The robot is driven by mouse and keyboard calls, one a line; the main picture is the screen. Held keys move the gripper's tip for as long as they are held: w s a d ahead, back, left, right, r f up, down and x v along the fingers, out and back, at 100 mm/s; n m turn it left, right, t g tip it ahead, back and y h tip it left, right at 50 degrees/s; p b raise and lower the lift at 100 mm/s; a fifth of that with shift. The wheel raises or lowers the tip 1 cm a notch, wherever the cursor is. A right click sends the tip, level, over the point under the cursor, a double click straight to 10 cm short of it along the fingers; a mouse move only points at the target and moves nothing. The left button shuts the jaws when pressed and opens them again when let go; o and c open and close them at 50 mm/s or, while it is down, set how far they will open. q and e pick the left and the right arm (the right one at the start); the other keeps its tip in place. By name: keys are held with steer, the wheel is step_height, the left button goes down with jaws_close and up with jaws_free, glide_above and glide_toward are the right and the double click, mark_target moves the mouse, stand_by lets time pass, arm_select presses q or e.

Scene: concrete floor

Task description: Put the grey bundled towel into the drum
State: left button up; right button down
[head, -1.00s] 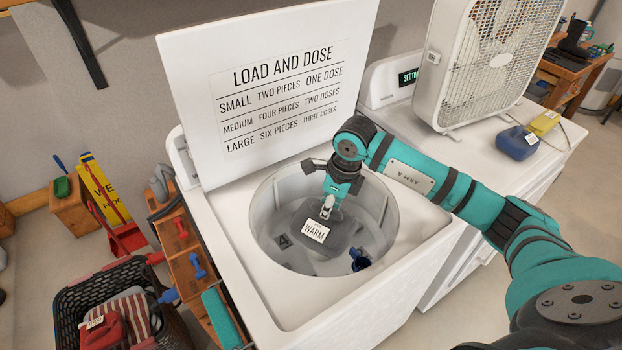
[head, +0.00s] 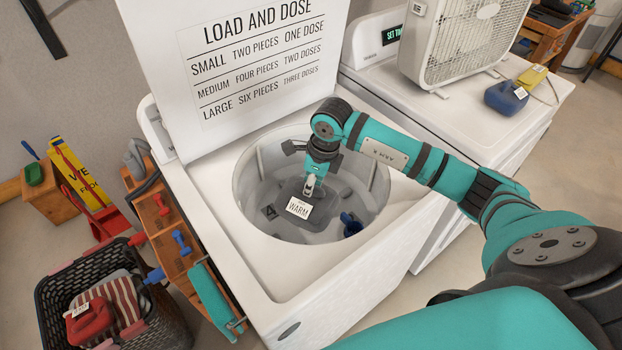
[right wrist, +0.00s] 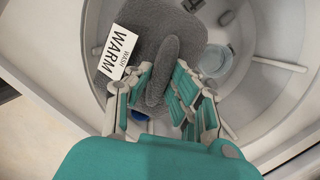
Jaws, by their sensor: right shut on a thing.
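The grey bundled towel (head: 323,211) is a dark grey bundle with a white "WARM" label. It also shows in the right wrist view (right wrist: 168,28). My right gripper (head: 311,187) is shut on it, with the fingers on both sides of a raised fold in the right wrist view (right wrist: 160,82). Gripper and towel are over or inside the round opening of the drum (head: 372,183) of the white top-loading washer. I cannot tell how far the towel is above the drum floor. My left gripper is not in view.
The washer lid (head: 240,60), with a load and dose chart, stands open behind the drum. A dark blue object (head: 351,224) is in the drum. A laundry basket (head: 165,335) stands on the floor at left. A box fan (head: 455,50) and blue jug (head: 506,97) stand at right.

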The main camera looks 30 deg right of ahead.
step_height(320, 180, down, 6)
steer(key=b, duration=0.3)
steer(key=shift+f, duration=0.2)
arm_select(q)
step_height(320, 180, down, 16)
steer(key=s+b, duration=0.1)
steer(key=b, duration=1)
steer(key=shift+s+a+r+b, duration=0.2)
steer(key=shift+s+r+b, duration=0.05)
steer(key=shift+b, duration=0.15)
arm_select(e)
step_height(320, 180, down, 14)
steer(key=c, duration=1.2)
jaws_free()
steer(key=shift+o, duration=0.3)
steer(key=shift+f, duration=0.15)
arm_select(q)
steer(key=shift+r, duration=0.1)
